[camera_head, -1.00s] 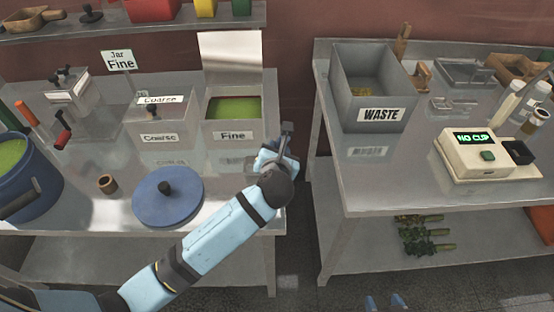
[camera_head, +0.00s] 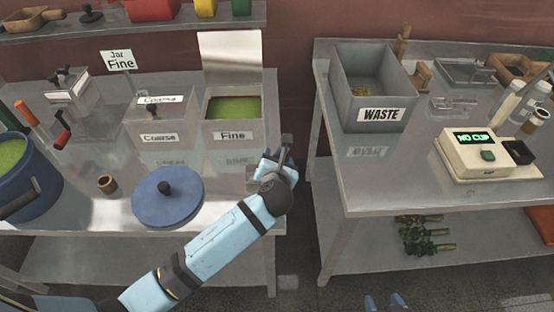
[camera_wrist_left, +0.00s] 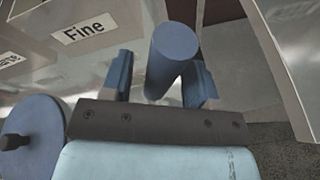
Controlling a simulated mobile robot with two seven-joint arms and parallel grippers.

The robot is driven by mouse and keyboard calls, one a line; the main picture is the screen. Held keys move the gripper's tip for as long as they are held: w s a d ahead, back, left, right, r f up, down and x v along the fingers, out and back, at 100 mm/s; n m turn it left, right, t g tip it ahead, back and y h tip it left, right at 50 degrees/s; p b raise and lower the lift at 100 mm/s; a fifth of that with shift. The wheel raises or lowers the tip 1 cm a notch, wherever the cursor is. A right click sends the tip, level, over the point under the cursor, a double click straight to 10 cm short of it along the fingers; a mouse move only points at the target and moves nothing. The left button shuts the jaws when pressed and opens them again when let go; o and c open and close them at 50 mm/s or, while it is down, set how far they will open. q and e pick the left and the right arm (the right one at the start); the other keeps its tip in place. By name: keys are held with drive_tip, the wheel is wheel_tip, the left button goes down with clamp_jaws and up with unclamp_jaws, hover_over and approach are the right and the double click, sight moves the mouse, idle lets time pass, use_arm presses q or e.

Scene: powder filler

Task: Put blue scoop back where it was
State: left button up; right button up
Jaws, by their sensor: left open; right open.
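My left gripper (camera_head: 283,157) is over the front right corner of the left table, in front of the Fine bin (camera_head: 231,135). In the left wrist view its blue fingers (camera_wrist_left: 160,72) stand apart. A blue cylinder, which looks like the handle of the blue scoop (camera_wrist_left: 173,45), shows between and beyond them, nearer the right finger. I cannot tell whether it touches that finger. The scoop's bowl is hidden. The Fine bin holds green powder and its lid stands raised. My right gripper (camera_head: 384,301) shows only as two separated blue fingertips at the bottom edge.
A Coarse bin (camera_head: 160,139) stands left of the Fine bin. A round blue lid (camera_head: 168,198) and a small brown cup (camera_head: 107,184) lie in front. A blue pot (camera_head: 31,185) is at far left. Across a gap, the right table holds a WASTE bin (camera_head: 378,132) and a scale (camera_head: 486,155).

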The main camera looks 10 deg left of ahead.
use_arm(q)
drive_tip(key=v, duration=1.2)
drive_tip(key=shift+a, duration=0.1)
